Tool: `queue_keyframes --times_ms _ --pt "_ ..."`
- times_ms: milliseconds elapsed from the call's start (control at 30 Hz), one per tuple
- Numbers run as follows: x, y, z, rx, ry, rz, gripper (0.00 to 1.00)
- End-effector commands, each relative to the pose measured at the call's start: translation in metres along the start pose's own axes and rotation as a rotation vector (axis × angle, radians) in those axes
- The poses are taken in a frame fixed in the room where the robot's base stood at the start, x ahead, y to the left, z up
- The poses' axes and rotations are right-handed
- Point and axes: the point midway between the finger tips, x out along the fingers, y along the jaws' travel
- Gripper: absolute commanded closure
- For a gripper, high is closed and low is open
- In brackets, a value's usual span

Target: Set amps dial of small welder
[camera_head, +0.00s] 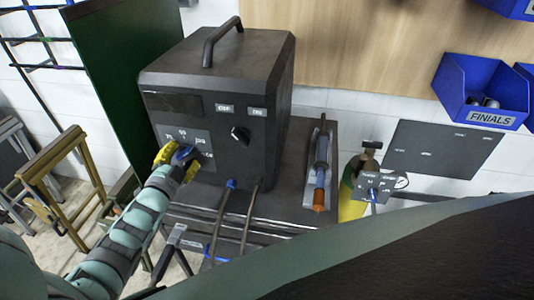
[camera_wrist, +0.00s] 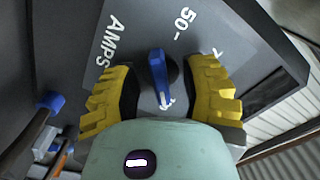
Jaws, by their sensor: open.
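The small welder (camera_head: 262,95) is a dark grey box with a top handle, standing on a dark cart. Its amps dial (camera_head: 184,153) is a blue knob on the lower left of the front plate; it also shows in the wrist view (camera_wrist: 157,70). "AMPS" and "50" are printed on the plate (camera_wrist: 110,55) around it; the other marks are partly hidden or out of view. My gripper (camera_head: 178,156) is at the dial. In the wrist view its yellow fingers (camera_wrist: 161,82) are open on both sides of the knob, with visible gaps. The knob's exact setting is unclear.
A black knob (camera_head: 240,135) with a white mark sits right of the dial, below two small labels. Cables (camera_head: 220,215) leave the welder's lower front. A green panel (camera_head: 120,70) stands left.

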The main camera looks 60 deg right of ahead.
Motion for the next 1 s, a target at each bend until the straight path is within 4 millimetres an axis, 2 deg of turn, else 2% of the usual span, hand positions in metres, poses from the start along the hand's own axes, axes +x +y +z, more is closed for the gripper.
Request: queue_keyframes --times_ms 100,367,400,867,1000 --pt "0.0063 0.0018 -0.0007 0.000 0.002 0.004 0.57" --pt "0.0073 0.0014 -0.0008 0.000 0.001 0.004 0.57" --pt "0.0073 0.0013 -0.0008 0.000 0.001 0.004 0.51" --pt "0.0069 0.0007 -0.0003 0.000 0.000 0.002 0.99" --pt "0.0068 0.0007 0.0000 0.000 -0.001 0.002 1.00"
